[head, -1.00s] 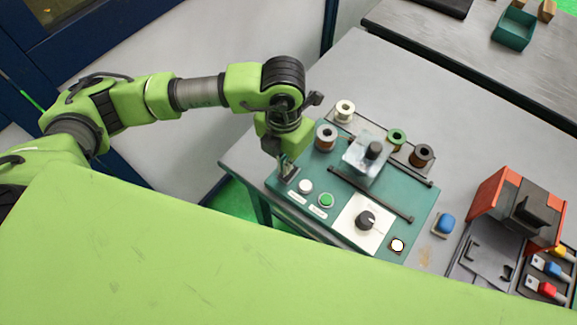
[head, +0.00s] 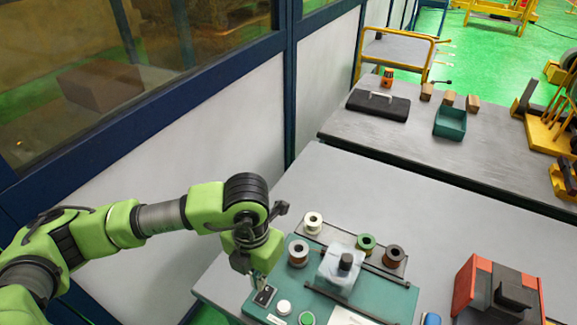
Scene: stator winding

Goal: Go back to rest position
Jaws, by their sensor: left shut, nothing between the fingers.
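My left gripper (head: 254,282) points down at the left edge of the teal winding machine (head: 374,299), close to a small dark switch plate (head: 264,296). It is shut with nothing seen in it; whether it touches the plate I cannot tell. The white button (head: 283,307) and green button (head: 307,318) are just right of it. The machine carries a white spool (head: 313,222), a green spool (head: 366,243) and copper-toned spools (head: 298,252) around a clear block with a dark knob (head: 346,261). My right gripper is not in view.
An orange and black device (head: 497,290) stands at the right on the grey table (head: 330,180). The back table holds a black case (head: 378,104), a teal bin (head: 450,123) and small wooden blocks (head: 473,103). A white wall panel (head: 190,140) runs along my left arm.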

